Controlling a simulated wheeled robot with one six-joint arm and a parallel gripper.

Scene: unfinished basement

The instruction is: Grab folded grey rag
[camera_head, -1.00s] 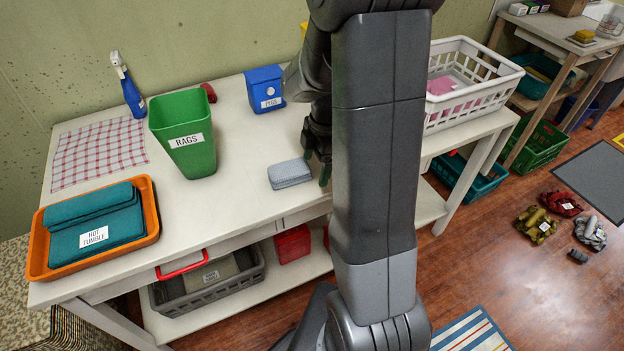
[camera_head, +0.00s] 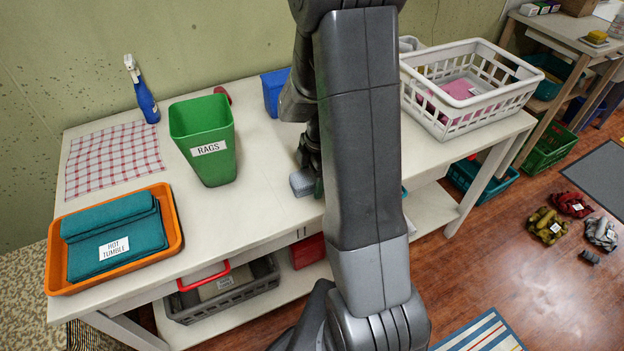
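The folded grey rag (camera_head: 301,183) lies on the white table near its front edge, right of the green bin. My arm covers its right part, and only its left end shows. My gripper (camera_head: 312,168) is low over the table at the rag, mostly hidden behind my own arm. A dark green fingertip shows right beside the rag. I cannot see both fingers or whether they touch or enclose the rag.
The green RAGS bin (camera_head: 204,160), a blue box (camera_head: 273,92), a spray bottle (camera_head: 146,103) and a checked cloth (camera_head: 112,158) are on the table (camera_head: 235,215). An orange tray (camera_head: 172,212) with teal cloths stands left, a white basket (camera_head: 440,122) right.

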